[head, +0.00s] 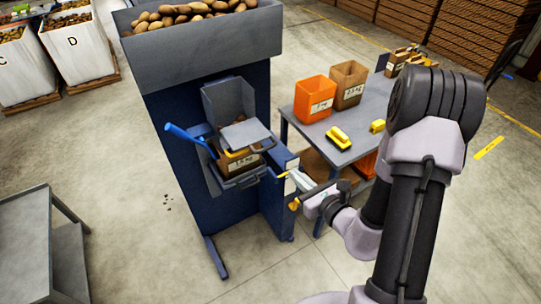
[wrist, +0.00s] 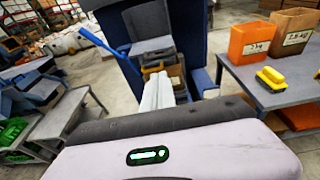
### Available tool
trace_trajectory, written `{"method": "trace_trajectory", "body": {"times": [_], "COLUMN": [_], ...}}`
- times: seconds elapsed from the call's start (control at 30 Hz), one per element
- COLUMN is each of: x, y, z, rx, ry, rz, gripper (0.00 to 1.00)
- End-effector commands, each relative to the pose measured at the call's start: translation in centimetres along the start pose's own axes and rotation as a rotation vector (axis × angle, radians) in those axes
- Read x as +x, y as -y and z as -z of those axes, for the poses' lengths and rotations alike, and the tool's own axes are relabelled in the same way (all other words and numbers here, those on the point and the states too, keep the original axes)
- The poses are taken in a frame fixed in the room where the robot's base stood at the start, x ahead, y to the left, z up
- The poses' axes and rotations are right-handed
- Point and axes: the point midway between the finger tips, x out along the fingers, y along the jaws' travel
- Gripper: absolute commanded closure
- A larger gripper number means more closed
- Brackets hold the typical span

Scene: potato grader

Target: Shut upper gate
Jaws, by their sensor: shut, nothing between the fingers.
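The tall blue grader (head: 165,108) carries a grey hopper (head: 205,45) of potatoes. On its front is a grey chute (head: 228,98) with a flat grey plate (head: 247,133) at its mouth. A lever with a blue handle (head: 188,137) sticks out to the left, and also shows in the wrist view (wrist: 98,42). I cannot tell which part is the upper gate. A labelled brown box (head: 240,168) sits below the plate. My gripper (head: 292,177) is shut and empty, right of and apart from the chute; its pale fingers (wrist: 158,80) point towards the machine in the wrist view.
A grey table (head: 352,125) at the right holds an orange bin (head: 314,98), a brown bin (head: 348,84) and a yellow device (head: 338,137). A grey stand (head: 40,235) is at the left. White sacks (head: 78,45) stand behind.

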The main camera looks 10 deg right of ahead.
Motion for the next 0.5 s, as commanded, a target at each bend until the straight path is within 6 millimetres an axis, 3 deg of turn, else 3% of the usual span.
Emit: {"method": "trace_trajectory", "body": {"times": [0.03,0.17,0.47,0.5], "x": [0.8,2.5,4.8,5.7], "y": [-0.1,-0.2,-0.3,-0.3], "z": [0.8,1.1,0.8,0.3], "rx": [-0.007,-0.007,-0.004,-0.001], "ry": [0.005,0.007,0.006,0.003], "rz": [-0.004,-0.006,-0.007,-0.009], "gripper": [1.0,1.0,1.0,1.0]}}
